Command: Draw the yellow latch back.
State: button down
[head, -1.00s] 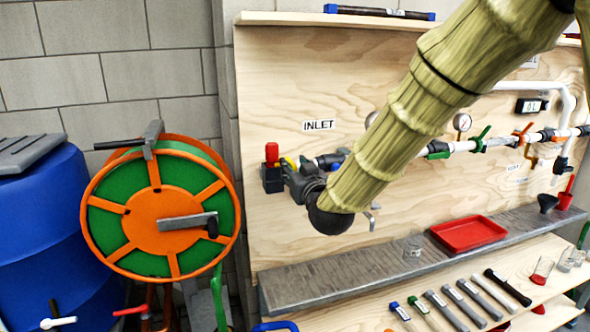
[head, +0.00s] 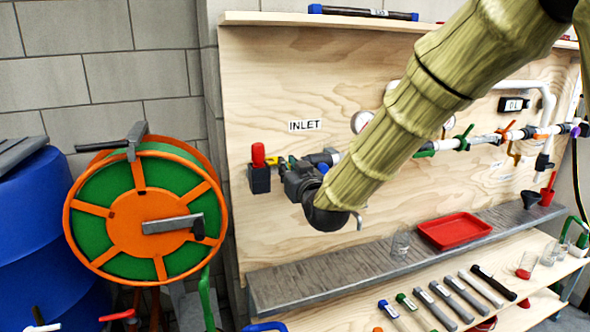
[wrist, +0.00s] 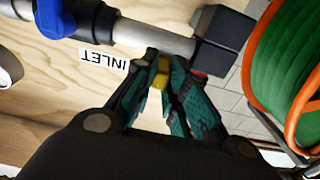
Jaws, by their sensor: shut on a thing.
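The yellow latch (wrist: 162,72) shows in the wrist view between the fingertips of my gripper (wrist: 163,82), which is shut on it. The latch sits on the grey inlet pipe (wrist: 155,38), close to a dark block (wrist: 220,40). In the head view a bit of the yellow latch (head: 282,162) shows between the dark block with a red top (head: 259,168) and my gripper (head: 300,180). My arm hides part of the pipe behind it, and the fingertips are hard to make out in the head view.
A green and orange hose reel (head: 150,215) stands to the left, with a blue barrel (head: 45,225) beyond it. Below are a grey ledge (head: 320,270) with a red tray (head: 455,230) and a glass, and a shelf with several filters. A gauge (head: 361,122) is on the board.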

jog(key=shift+w+d, duration=0.1)
jog(key=shift+d, duration=0.1)
jog(key=c, duration=1.4)
grip_release()
jog(key=shift+d, duration=0.2)
jog(key=shift+c, duration=0.2)
jog(key=shift+a, duration=0.1)
jog(key=shift+a, duration=0.1)
jog(key=v, duration=1.2)
